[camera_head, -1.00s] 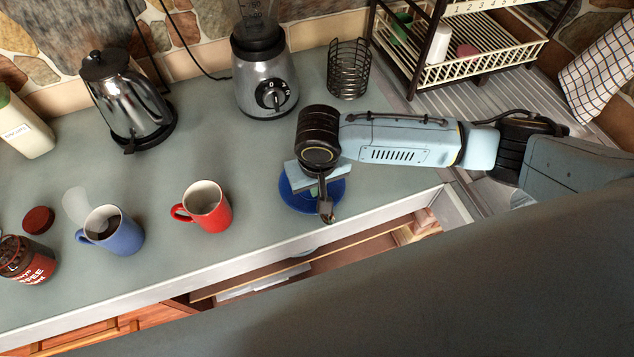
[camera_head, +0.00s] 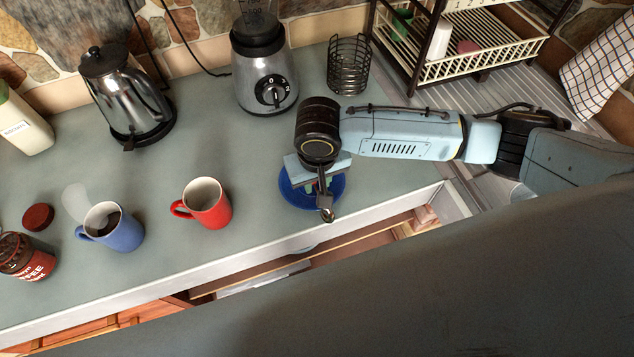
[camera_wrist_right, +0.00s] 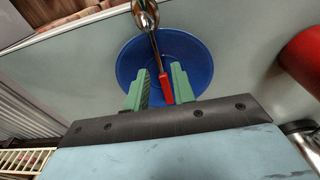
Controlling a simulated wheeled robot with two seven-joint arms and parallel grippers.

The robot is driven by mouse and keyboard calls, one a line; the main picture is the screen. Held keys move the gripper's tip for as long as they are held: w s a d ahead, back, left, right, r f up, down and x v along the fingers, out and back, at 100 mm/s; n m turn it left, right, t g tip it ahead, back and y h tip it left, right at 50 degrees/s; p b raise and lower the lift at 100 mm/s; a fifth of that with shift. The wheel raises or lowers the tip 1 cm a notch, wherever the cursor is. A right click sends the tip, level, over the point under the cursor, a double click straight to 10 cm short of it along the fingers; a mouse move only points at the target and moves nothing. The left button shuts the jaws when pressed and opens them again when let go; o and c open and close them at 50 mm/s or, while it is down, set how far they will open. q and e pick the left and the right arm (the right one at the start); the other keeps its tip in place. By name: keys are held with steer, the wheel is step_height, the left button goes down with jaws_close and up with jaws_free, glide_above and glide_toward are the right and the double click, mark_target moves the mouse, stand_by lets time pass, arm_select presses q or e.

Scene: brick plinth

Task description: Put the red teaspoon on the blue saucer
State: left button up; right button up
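The blue saucer (camera_head: 297,198) lies on the counter near its front edge, partly hidden by my right gripper; it also shows in the right wrist view (camera_wrist_right: 200,62). My right gripper (camera_head: 318,187) is low over the saucer, pointing down. In the wrist view its green fingers (camera_wrist_right: 160,80) stand apart, with a gap visible. The red teaspoon's red handle (camera_wrist_right: 166,88) is between them, close to the right-hand finger. Its metal bowl (camera_head: 326,214) reaches past the saucer's front rim. I cannot tell whether the handle touches the saucer. My left gripper is not in view.
A red mug (camera_head: 207,204) stands left of the saucer, with a blue mug (camera_head: 112,228) and a coffee jar (camera_head: 27,258) further left. A blender (camera_head: 264,75), wire holder (camera_head: 348,64) and dish rack (camera_head: 455,62) stand behind. An open drawer (camera_head: 300,264) lies below the counter edge.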

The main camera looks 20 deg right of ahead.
step_height(320, 180, up, 12)
steer(key=s+p, duration=0.1)
steer(key=shift+s+f, duration=0.15)
steer(key=shift+a, duration=0.15)
stand_by(0.3)
steer(key=s+a+f+n+y, duration=0.2)
steer(key=s+a+f+y, duration=0.1)
steer(key=s+a, duration=0.15)
steer(key=s+d+f+t+h, duration=0.1)
steer(key=s+d+f, duration=0.2)
steer(key=s+d, duration=0.3)
steer(key=s+d+f+t+h, duration=0.1)
steer(key=s+d+f, duration=0.3)
steer(key=d, duration=0.5)
step_height(320, 180, down, 30)
steer(key=s+g+b, duration=0.1)
steer(key=s+b, duration=0.2)
steer(key=b, duration=0.2)
steer(key=s+d+f+b, duration=0.1)
steer(key=s+f+b, duration=0.1)
steer(key=s+f, duration=0.5)
steer(key=s+d+f+g+b, duration=0.1)
steer(key=s+f+b, duration=0.1)
steer(key=s+f, duration=0.5)
step_height(320, 180, down, 4)
steer(key=shift+s+d+f+h, duration=0.25)
steer(key=shift+s+d+h, duration=0.05)
steer(key=shift+s+h, duration=0.1)
